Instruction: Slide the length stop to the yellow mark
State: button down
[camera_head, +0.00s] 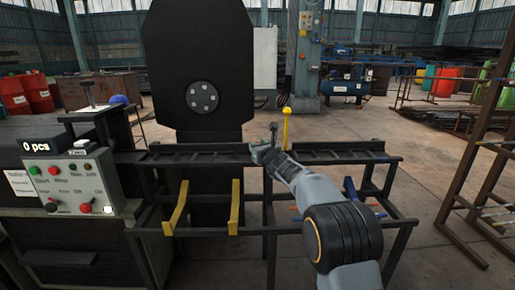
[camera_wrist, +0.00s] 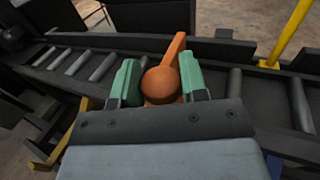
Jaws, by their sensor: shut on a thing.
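My gripper (camera_head: 262,152) is over the roller track. Its two green fingers (camera_wrist: 160,80) are shut on an orange piece with a round knob (camera_wrist: 163,85) and a bar rising behind it, seen in the wrist view. This appears to be the length stop; a small dark upright part (camera_head: 273,128) shows just behind my gripper in the head view. A yellow post (camera_head: 286,126), apparently the yellow mark, stands close to the right of my gripper. It also shows at the right of the wrist view (camera_wrist: 289,36), apart from the orange piece. The stop's lower part is hidden by my gripper.
The roller track (camera_head: 335,155) runs left to right on a dark frame. Two yellow brackets (camera_head: 236,208) stick out below it. A control box (camera_head: 76,180) with a "0 pcs" display stands at left. A tall black panel (camera_head: 203,60) rises behind. A rack (camera_head: 485,175) stands at right.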

jog(key=shift+a, duration=0.15)
jog(key=c, duration=0.7)
grip_release()
jog(key=shift+a, duration=0.15)
jog(key=shift+s+d, duration=0.3)
jog(key=shift+s, duration=0.3)
jog(key=v, duration=1.2)
jog(key=shift+s+d, duration=0.2)
jog(key=shift+s, duration=0.05)
jog(key=shift+r, duration=0.1)
